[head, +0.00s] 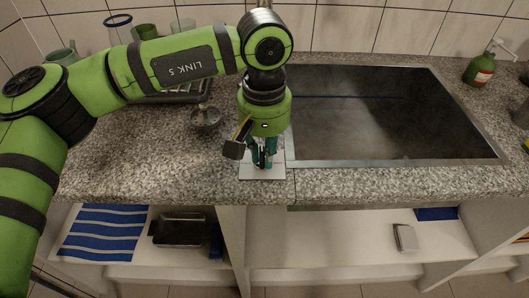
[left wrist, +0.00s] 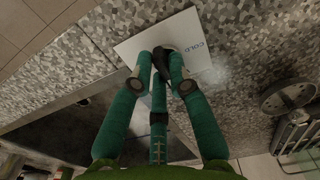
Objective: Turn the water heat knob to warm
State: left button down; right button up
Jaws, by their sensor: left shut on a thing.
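The knob's white plate (head: 250,176) lies flat on the granite worktop near its front edge. In the left wrist view the plate (left wrist: 134,46) bears the word "COLD" at its right side; no other marking can be read. A dark knob (left wrist: 160,58) stands on the plate, mostly covered by my fingers, so I cannot tell its exact setting. My left gripper (head: 264,162) points down over the plate and is shut on the knob. In the left wrist view its teal fingers (left wrist: 161,66) close around the knob. My right gripper is not in view.
A dark, steel-rimmed panel (head: 390,110) lies right of the plate. A grey metal item (head: 205,117) stands to the left, with a dark rack (head: 180,92) and cups behind. A green soap bottle (head: 480,68) stands at the back right. Open shelves hold a dark tray (head: 180,231) below.

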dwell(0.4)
pick_arm(q)
jog(key=c, duration=1.2)
grip_release()
jog(key=shift+r, duration=0.15)
notch_tip(320, 180, up, 12)
jog(key=shift+f, duration=0.1)
